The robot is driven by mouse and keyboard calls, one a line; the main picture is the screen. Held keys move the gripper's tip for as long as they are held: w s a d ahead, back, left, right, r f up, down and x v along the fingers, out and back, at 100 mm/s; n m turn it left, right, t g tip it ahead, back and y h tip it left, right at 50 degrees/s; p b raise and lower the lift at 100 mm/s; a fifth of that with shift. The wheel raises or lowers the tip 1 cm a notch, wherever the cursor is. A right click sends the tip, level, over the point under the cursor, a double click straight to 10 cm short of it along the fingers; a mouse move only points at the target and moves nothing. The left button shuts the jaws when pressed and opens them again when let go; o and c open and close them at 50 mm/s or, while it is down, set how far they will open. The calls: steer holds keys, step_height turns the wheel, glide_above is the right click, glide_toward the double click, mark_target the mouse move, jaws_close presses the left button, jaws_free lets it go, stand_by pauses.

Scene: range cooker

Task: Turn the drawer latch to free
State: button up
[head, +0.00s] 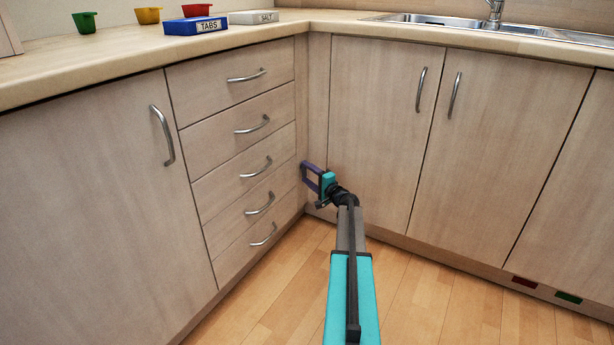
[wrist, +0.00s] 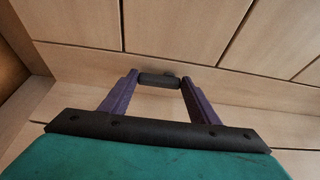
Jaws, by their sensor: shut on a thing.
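My gripper (head: 306,172) is low in the inside corner of the units, at the right edge of the drawer stack (head: 240,130). In the wrist view its two purple fingers (wrist: 158,82) are closed on the two ends of a short dark bar, which looks like the drawer latch (wrist: 158,79). The bar lies crosswise between the fingertips, against pale wood beside the drawer gaps. A small rounded piece shows just behind it. In the head view I cannot make out the latch at the fingertips.
The drawers have curved metal handles (head: 255,168) and look shut. Cupboard doors (head: 380,130) stand close to the right of my gripper. A blue TABS box (head: 195,26), a sink (head: 450,22) and several small items are on the worktop. The wooden floor (head: 420,300) is clear.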

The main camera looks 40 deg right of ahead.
steer(key=shift+a, duration=0.1)
steer(key=o, duration=1.1)
steer(key=shift+c, duration=0.2)
steer(key=s+a+p, duration=0.2)
steer(key=s+p, duration=0.3)
steer(key=s, duration=0.8)
steer(key=shift+s, duration=0.4)
steer(key=shift+f, duration=0.1)
